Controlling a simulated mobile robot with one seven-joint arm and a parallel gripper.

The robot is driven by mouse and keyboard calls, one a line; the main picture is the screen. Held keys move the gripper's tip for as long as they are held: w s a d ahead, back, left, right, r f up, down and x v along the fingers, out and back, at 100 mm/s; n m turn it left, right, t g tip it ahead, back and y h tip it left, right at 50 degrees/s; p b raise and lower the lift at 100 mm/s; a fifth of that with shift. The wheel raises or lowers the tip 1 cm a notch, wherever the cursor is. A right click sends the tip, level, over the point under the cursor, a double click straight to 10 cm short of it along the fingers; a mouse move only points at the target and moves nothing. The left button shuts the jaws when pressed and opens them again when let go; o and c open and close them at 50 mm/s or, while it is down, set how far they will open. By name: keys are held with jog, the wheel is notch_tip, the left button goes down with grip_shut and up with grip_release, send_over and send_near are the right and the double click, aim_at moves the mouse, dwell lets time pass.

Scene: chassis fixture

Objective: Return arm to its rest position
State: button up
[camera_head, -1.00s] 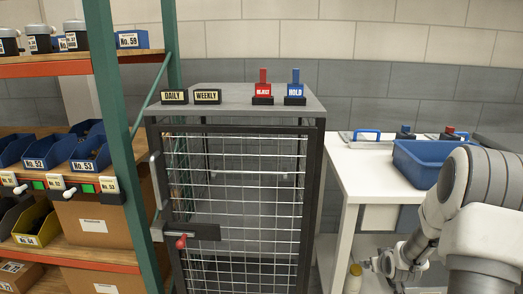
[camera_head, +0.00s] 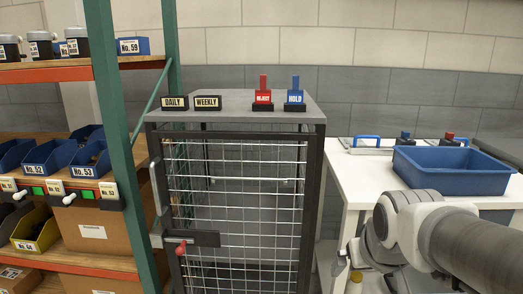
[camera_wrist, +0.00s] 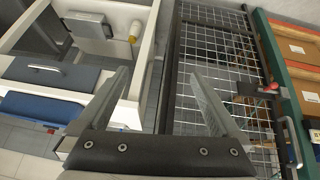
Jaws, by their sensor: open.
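My arm (camera_head: 440,232) shows at the lower right of the head view, in front of the white table. Its thick grey link runs out to the right edge, and a rounded white joint stands at its left. My gripper (camera_wrist: 158,73) shows in the wrist view with its two fingers spread wide apart and nothing between them. I cannot make out the fingers in the head view. Behind and beyond the fingers are the wire cage and a white table frame, with no visible contact.
The wire-mesh cage (camera_head: 240,215) stands in the middle, with a red-knobbed latch (camera_head: 181,246) and small signs on top. A blue tub (camera_head: 452,168) sits on the white table (camera_head: 353,182) at right, close behind my arm. Bin shelves (camera_head: 125,262) fill the left.

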jog(key=s+a+r+y, duration=0.1)
jog(key=s+a, duration=0.3)
jog(key=s, duration=0.6)
notch_tip(320, 180, up, 25)
jog(key=p, duration=2.5)
jog(key=shift+s+d+g, duration=0.15)
jog(key=shift+g, duration=0.25)
